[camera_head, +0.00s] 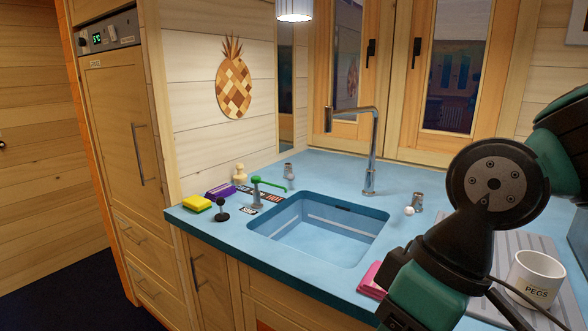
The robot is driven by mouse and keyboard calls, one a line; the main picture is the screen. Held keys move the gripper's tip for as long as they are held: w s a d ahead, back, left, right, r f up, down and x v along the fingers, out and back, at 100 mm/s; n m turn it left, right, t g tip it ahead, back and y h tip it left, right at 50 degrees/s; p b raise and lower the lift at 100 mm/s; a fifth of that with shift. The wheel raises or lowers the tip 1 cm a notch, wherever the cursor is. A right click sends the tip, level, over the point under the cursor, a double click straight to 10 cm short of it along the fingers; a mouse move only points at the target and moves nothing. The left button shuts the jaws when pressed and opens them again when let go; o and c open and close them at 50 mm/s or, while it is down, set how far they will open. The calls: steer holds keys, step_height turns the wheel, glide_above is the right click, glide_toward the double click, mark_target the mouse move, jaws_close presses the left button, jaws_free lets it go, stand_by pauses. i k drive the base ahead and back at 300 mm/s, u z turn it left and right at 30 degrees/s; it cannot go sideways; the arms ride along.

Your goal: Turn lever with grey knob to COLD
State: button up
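Several small levers and posts stand on the blue counter around the sink. A small grey post (288,171) behind the sink's left corner seems to carry a greyish knob, but it is too small to be sure. A lever with a green arm (268,186) stands in front of it, among dark labels; one label (272,197) seems to read HOT. A small white label (248,211) at its foot is too small to read surely. A black-knobbed lever (222,208) and a white-knobbed post (416,202) stand left and right. My gripper is not in view; my arm fills the right.
The sink (330,232) is empty, with a tall tap (370,150) behind it. A yellow sponge (197,204), a purple block (220,191) and a pink cloth (372,281) lie on the counter. A PEGS mug (537,280) stands right, beside my arm.

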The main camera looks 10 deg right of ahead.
mark_target(288, 165)
steer(key=u, duration=0.55)
steer(key=k, duration=0.75)
steer(key=u, duration=0.85)
steer(key=k, duration=0.45)
steer(key=u, duration=0.5)
steer(key=i, duration=1.9)
steer(key=z, duration=0.5)
steer(key=i, duration=1.55)
steer(key=z, duration=1.5)
steer(key=i, duration=1)
steer(key=z, duration=1.3)
steer(key=i, duration=0.25)
steer(key=z, duration=0.1)
